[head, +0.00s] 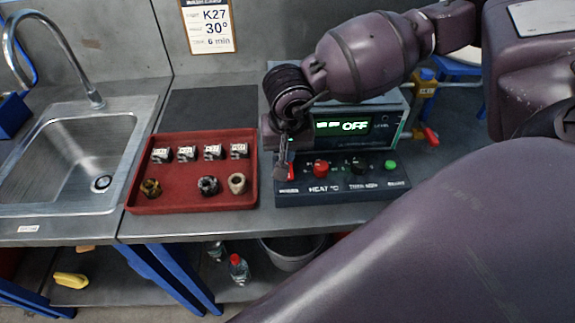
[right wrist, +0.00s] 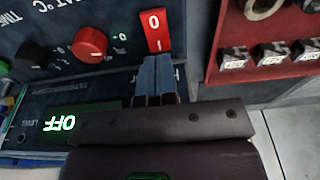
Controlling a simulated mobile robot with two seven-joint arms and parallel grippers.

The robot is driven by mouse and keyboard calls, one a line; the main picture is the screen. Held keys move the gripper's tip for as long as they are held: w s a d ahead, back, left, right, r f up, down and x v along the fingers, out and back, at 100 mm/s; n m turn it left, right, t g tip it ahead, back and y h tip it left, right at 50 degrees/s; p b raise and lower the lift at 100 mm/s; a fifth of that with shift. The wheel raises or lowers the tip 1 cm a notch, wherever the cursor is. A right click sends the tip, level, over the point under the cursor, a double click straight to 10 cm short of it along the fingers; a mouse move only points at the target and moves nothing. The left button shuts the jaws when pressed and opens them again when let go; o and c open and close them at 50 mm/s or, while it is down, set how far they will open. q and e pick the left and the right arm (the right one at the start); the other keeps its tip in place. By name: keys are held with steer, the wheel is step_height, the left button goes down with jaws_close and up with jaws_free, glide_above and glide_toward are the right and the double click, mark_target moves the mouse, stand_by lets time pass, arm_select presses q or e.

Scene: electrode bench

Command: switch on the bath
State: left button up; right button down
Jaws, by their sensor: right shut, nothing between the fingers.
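The bath's control unit (head: 343,192) stands on the bench, and its green display (head: 355,127) reads OFF. The display also shows upside down in the right wrist view (right wrist: 68,123). A red rocker switch (head: 292,171) marked 0 and I sits at the panel's left end; it is large in the right wrist view (right wrist: 156,30). My right gripper (head: 283,174) is shut and empty, its fingertips (right wrist: 155,62) right at the switch's edge. I cannot tell whether they touch it. My left gripper is out of view.
Red HEAT knob (head: 320,168), black knob (head: 358,166) and green button (head: 390,165) sit right of the switch. A red tray (head: 180,200) with several small parts lies close on the left. A sink (head: 75,160) is farther left; a sign (head: 208,27) hangs behind.

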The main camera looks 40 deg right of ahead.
steer(key=shift+f+b, duration=0.8)
steer(key=shift+f, duration=0.35)
stand_by(1.4)
steer(key=shift+r, duration=0.1)
steer(key=shift+r+p, duration=1.2)
steer(key=shift+r, duration=0.9)
steer(key=shift+r+p, duration=0.7)
steer(key=shift+r, duration=0.65)
